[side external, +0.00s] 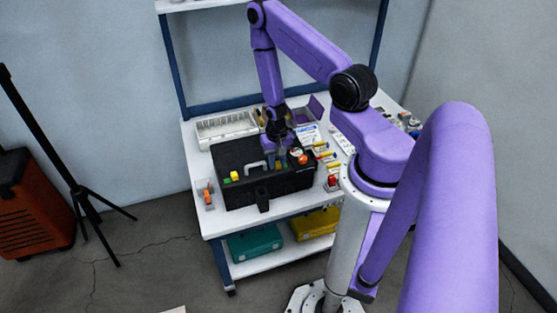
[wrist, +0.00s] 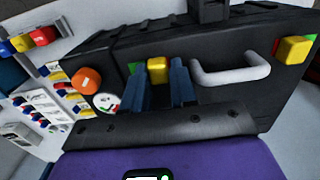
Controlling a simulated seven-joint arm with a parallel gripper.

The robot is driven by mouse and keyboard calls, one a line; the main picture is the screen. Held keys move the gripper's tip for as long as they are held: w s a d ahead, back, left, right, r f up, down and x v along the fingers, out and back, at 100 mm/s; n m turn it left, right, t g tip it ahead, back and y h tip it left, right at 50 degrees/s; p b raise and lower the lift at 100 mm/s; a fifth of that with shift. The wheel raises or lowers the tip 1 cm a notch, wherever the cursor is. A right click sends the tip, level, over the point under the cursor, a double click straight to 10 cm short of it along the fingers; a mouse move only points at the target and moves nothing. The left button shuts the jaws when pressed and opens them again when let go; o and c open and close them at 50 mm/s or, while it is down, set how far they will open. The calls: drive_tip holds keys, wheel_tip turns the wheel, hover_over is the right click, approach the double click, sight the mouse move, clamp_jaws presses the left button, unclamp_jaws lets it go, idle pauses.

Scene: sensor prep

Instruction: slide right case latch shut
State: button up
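The black case (side external: 235,155) stands on the white bench top, and its dark face fills much of the wrist view (wrist: 225,95). The right case latch (wrist: 157,71) is a yellow block with a green patch visible on its left in the wrist view. My gripper (wrist: 163,97) has its two blue fingers apart, one on each side of this latch; I cannot tell whether either touches it. In the side view my gripper (side external: 278,160) points down at the right part of the case. The other yellow latch (wrist: 294,49) sits beyond the handle, between red and green patches.
A grey handle (wrist: 232,75) stands out close beside one finger. An orange knob (wrist: 86,80) and a round gauge (wrist: 106,102) are on the other side. A white divided tray (side external: 227,127) lies behind the case, and small coloured parts (side external: 325,155) lie to its right.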

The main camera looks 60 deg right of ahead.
drive_tip(key=o, duration=0.3)
drive_tip(key=shift+w+a, duration=0.1)
wheel_tip(320, 180, up, 18)
drive_tip(key=shift+f, duration=0.25)
idle(0.7)
drive_tip(key=s+a+r+n, duration=0.1)
drive_tip(key=a+r+n, duration=0.3)
drive_tip(key=a+n, duration=0.3)
drive_tip(key=s+a+r+n, duration=0.1)
drive_tip(key=a+r+n, duration=0.35)
drive_tip(key=a, duration=0.45)
drive_tip(key=s+a+r+n, duration=0.2)
drive_tip(key=s+n, duration=0.1)
drive_tip(key=s, duration=0.1)
drive_tip(key=s+a+r+n, duration=0.2)
drive_tip(key=s+n, duration=0.1)
drive_tip(key=s, duration=0.2)
drive_tip(key=s+a+r+n, duration=0.2)
drive_tip(key=s+r+n, duration=0.1)
drive_tip(key=s+n, duration=0.1)
drive_tip(key=shift+s+a, duration=0.3)
drive_tip(key=shift+s, duration=0.15)
